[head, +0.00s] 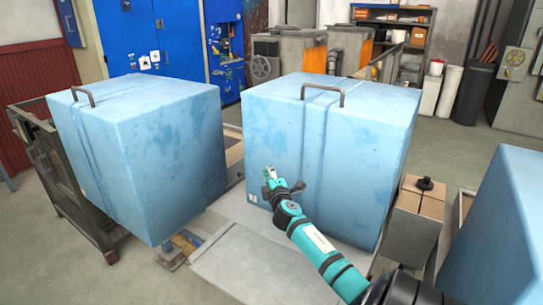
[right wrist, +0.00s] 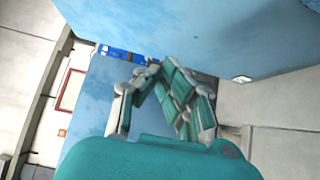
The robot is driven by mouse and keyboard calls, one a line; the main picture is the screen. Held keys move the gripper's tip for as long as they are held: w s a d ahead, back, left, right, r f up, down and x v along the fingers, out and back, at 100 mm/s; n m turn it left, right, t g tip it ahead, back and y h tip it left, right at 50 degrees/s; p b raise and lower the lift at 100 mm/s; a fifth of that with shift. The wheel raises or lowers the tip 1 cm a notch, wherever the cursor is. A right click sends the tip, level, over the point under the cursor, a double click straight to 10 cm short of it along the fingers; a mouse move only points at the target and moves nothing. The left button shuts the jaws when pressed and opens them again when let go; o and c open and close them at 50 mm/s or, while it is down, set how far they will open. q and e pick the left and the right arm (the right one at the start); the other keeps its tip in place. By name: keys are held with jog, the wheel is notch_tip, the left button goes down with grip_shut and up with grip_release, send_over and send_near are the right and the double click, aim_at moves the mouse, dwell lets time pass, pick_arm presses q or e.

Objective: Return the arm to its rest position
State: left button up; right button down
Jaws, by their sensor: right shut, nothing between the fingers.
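My right arm (head: 315,240) is teal and black and reaches up from the lower right in the head view. Its gripper (head: 269,174) is in front of the near face of the middle blue box (head: 365,150); I cannot tell whether it touches the box. The right wrist view shows the same gripper (right wrist: 160,95), shut with nothing held, with blue box surfaces close around it. My left gripper is not in view.
A second blue box (head: 150,160) with a top handle stands at left by a metal cart (head: 60,175). A third blue box (head: 500,235) is at the right edge. A grey plate (head: 235,265) lies in front.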

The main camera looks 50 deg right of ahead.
jog(key=shift+v, duration=1.25)
jog(key=shift+a+f, duration=0.1)
jog(key=s+a+f+m+g+y, duration=0.1)
jog(key=s+a+f+g+y, duration=0.15)
jog(key=f, duration=0.75)
jog(key=s+a+f+g+y, duration=0.1)
jog(key=a+f, duration=0.2)
jog(key=f, duration=0.7)
jog(key=s+a+f+m+g+y, duration=0.1)
jog(key=s+a+f+g+y, duration=0.1)
jog(key=s+a+f, duration=0.6)
jog(key=s+a+f+m+g+y, duration=0.1)
jog(key=s+a+f+y, duration=0.15)
jog(key=f, duration=1.05)
jog(key=s+a+f+m+g+y, duration=0.1)
jog(key=s+a+f+g, duration=0.1)
jog(key=s+a+f, duration=0.3)
jog(key=s+a+f+m+g+y, duration=0.1)
jog(key=s+a+f+m+g, duration=0.1)
jog(key=s+a+f, duration=0.4)
jog(key=s+a+f+m+g+y, duration=0.1)
jog(key=s+a+f, duration=0.5)
jog(key=s+a, duration=0.8)
jog(key=s+g, duration=0.1)
jog(key=s, duration=0.5)
jog(key=shift+s+f+m+y, duration=0.2)
jog(key=shift+s+m+y, duration=0.05)
jog(key=shift+m+y, duration=0.05)
